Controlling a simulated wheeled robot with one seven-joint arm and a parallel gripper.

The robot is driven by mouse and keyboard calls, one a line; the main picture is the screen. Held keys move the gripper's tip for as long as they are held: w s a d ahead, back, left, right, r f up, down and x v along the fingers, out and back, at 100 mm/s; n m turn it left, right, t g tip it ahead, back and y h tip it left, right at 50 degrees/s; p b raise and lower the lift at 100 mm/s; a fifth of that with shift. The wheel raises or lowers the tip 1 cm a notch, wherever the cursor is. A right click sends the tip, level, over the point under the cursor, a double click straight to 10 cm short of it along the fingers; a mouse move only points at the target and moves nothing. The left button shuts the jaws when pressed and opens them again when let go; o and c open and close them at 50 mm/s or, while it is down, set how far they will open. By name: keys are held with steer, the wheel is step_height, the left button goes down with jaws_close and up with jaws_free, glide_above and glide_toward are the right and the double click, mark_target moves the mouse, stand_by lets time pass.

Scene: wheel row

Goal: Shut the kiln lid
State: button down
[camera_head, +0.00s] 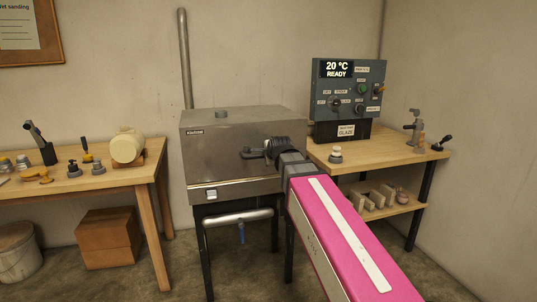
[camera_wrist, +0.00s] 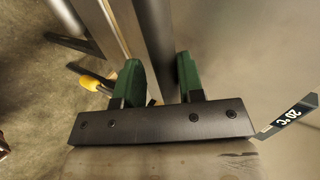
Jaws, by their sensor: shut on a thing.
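The kiln (camera_head: 235,189) is a grey metal box on dark legs, in the middle of the head view. Its lid (camera_head: 215,145) has a flat top and a front face, and looks level and down. I cannot tell whether a small gap remains at the seam. A dark handle (camera_head: 250,154) sticks out of the lid's front. My gripper (camera_head: 272,149) is at the handle's right end and hides part of it. In the wrist view, the green fingers of my gripper (camera_wrist: 161,77) stand on either side of a grey bar, shut on the handle. A latch (camera_head: 211,194) shows below the lid.
A control box (camera_head: 348,88) reading 20 °C READY stands on the right table (camera_head: 385,150). The left table (camera_head: 95,182) carries tools and a cream cylinder (camera_head: 127,145). A pipe (camera_head: 184,60) rises behind the kiln.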

steer(key=c, duration=1.8)
jaws_free()
steer(key=shift+s+d+f+g, duration=0.1)
steer(key=shift+s+f+g, duration=0.3)
steer(key=shift+f, duration=0.4)
steer(key=o, duration=0.8)
steer(key=shift+o, duration=0.2)
steer(key=shift+r, duration=0.1)
steer(key=v, duration=1)
steer(key=shift+s+r, duration=0.2)
steer(key=shift+s, duration=0.05)
steer(key=s+d+f+n+g+h, duration=0.1)
steer(key=s+d+f+n+g, duration=0.2)
steer(key=f, duration=1)
steer(key=s+d+f+n+g+h, duration=0.1)
steer(key=s+d+f+n+g, duration=0.3)
steer(key=f, duration=0.9)
steer(key=s+d+f+n+g+h, duration=0.1)
steer(key=s+d+f+n+g, duration=0.2)
steer(key=f, duration=1)
steer(key=s+d+n, duration=0.2)
steer(key=d+n, duration=0.2)
steer(key=d, duration=0.1)
steer(key=shift+s+d+f+n+g, duration=0.3)
steer(key=shift+d+f+n, duration=0.05)
steer(key=shift+n, duration=0.05)
